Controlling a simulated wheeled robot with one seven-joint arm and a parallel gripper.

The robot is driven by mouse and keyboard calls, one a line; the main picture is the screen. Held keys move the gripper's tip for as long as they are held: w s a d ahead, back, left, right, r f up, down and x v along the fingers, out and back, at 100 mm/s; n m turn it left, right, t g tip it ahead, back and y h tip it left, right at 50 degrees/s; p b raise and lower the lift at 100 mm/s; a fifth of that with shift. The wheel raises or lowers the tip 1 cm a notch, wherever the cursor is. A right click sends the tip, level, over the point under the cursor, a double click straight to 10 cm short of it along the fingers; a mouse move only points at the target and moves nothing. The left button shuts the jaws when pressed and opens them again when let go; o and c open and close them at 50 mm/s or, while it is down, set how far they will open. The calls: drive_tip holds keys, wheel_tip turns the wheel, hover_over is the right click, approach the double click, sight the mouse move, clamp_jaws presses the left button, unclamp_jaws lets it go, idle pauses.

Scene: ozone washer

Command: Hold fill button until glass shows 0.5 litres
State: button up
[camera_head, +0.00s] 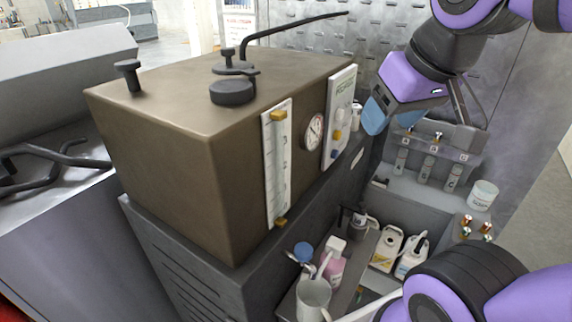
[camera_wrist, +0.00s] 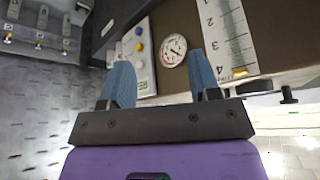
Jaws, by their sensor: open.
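The sight glass (camera_head: 278,165) is a white numbered strip with brass fittings on the front of the brown tank (camera_head: 185,140). It also shows in the wrist view (camera_wrist: 222,35), upside down; I cannot make out a liquid level. Right of it is the white button panel (camera_head: 343,90), with several small buttons, including a yellow one and a blue one. It shows in the wrist view (camera_wrist: 145,80) between and beyond my fingers; I cannot read which button is fill. My gripper (camera_head: 376,116) has its blue fingers apart, empty, near the panel's right side, apparently not touching it. Both fingers show in the wrist view (camera_wrist: 160,75).
A round gauge (camera_head: 314,132) sits between glass and panel. Below right, a pink bottle (camera_head: 331,268), a white jug (camera_head: 313,298) and white canisters (camera_head: 387,250) stand in a low bay. A white tub (camera_head: 482,195) stands on the right ledge. Black pipework (camera_head: 290,28) tops the tank.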

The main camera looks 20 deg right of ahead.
clamp_jaws()
idle(1.7)
